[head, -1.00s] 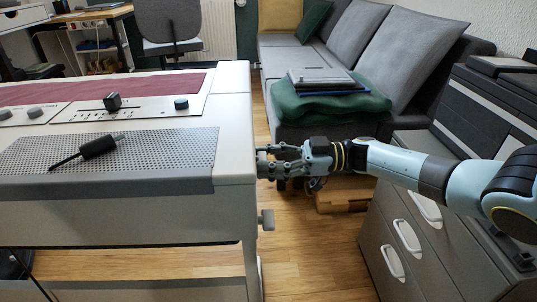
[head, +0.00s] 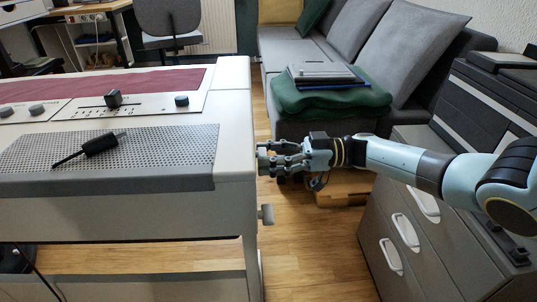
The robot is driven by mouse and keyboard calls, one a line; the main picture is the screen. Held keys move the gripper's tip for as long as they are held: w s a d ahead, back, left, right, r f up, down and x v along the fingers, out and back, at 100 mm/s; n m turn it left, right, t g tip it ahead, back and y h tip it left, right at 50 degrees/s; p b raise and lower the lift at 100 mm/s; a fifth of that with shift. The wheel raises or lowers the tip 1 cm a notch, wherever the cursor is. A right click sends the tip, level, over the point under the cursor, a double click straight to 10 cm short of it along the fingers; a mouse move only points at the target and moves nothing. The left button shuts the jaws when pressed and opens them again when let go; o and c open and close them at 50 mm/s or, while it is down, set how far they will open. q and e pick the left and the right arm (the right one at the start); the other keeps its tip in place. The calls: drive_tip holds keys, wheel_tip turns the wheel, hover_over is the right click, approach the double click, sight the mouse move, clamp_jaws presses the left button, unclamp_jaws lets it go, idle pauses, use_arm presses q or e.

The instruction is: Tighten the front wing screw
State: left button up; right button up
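My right gripper (head: 264,159) comes in from the right. Its fingers point left at the piano's side, above and apart from this screw in the picture. The fingertips are at the side edge; whether they touch it or anything there is too small to tell. Their gap is not clear. My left gripper is not in view.
A black object (head: 100,144) with a thin rod lies on the piano's perforated panel. A grey drawer cabinet (head: 400,240) stands on the right, under my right arm. A sofa (head: 300,50) with a green blanket (head: 300,98) is behind. Wooden floor (head: 310,250) is open below the gripper.

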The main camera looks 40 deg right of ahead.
drive_tip(key=shift+o, duration=0.8)
drive_tip(key=v, duration=1.2)
drive_tip(key=shift+d, duration=0.1)
